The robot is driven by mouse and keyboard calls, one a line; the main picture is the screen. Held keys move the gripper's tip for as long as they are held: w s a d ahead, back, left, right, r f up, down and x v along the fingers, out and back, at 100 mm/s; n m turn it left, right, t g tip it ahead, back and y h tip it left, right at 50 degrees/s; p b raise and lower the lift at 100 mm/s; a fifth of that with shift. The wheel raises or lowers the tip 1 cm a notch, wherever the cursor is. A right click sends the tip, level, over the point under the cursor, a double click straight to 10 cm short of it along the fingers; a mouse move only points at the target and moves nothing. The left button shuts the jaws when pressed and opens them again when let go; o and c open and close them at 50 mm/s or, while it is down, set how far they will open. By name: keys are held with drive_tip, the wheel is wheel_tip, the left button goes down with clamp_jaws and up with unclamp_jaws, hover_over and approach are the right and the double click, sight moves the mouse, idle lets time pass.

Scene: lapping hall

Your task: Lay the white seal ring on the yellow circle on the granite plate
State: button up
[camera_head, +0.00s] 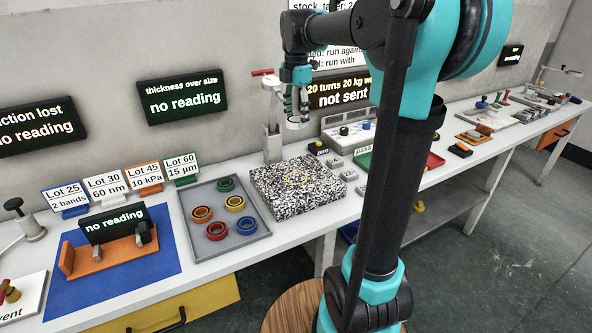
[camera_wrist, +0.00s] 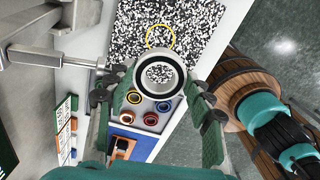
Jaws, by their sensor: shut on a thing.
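The white seal ring (camera_wrist: 179,76), with a dark inner band, sits between the fingers of my gripper (camera_wrist: 158,88) in the wrist view. My gripper is shut on it. In the head view my gripper (camera_head: 298,105) holds the ring (camera_head: 294,125) in the air above the speckled granite plate (camera_head: 272,205). The yellow circle (camera_head: 297,171) is drawn on the plate's top and is bare. In the wrist view the yellow circle (camera_wrist: 174,37) shows on the granite plate (camera_wrist: 205,25), beyond the ring, and speckled surface shows through the ring's hole.
A grey tray (camera_head: 245,187) with several coloured rings stands left of the plate. A grey post stand with a red top (camera_head: 272,125) rises behind the plate. Small grey blocks (camera_head: 349,175) lie to its right.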

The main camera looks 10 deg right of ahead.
sight(296, 178)
wheel_tip(296, 178, down, 20)
drive_tip(key=shift+r, duration=0.2)
drive_tip(key=shift+f, duration=0.15)
idle(0.3)
drive_tip(key=o, duration=1.2)
wheel_tip(296, 178, up, 12)
drive_tip(key=shift+r, duration=0.2)
